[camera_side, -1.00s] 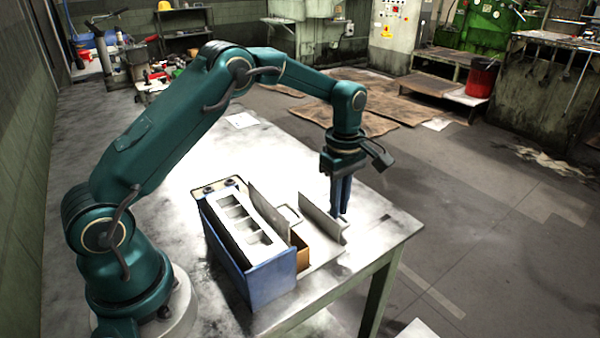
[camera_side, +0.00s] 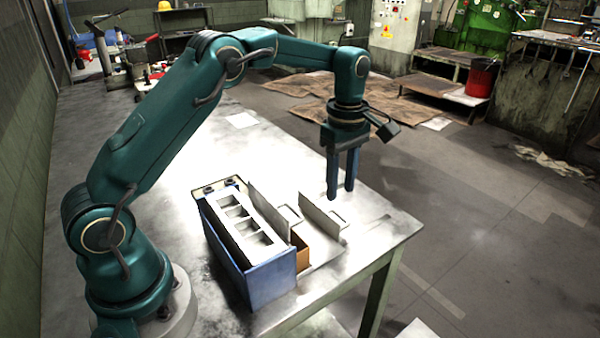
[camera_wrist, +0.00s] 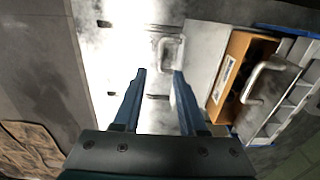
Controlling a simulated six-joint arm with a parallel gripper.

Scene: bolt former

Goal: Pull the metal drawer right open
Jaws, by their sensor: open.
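A blue cabinet (camera_side: 270,280) with a pale slotted top stands on the table; it also shows in the wrist view (camera_wrist: 310,32). Two upright grey metal panels stand out to its right: an inner one (camera_side: 268,212) and an outer one (camera_side: 318,214), the metal drawer's front as far as I can tell. In the wrist view the outer panel (camera_wrist: 205,55) has a pale handle (camera_wrist: 168,52). My gripper (camera_side: 341,194) is open and empty, pointing down, just beyond the outer panel. In the wrist view its fingertips (camera_wrist: 159,72) appear near the handle; contact is not visible.
The floor lies beyond.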

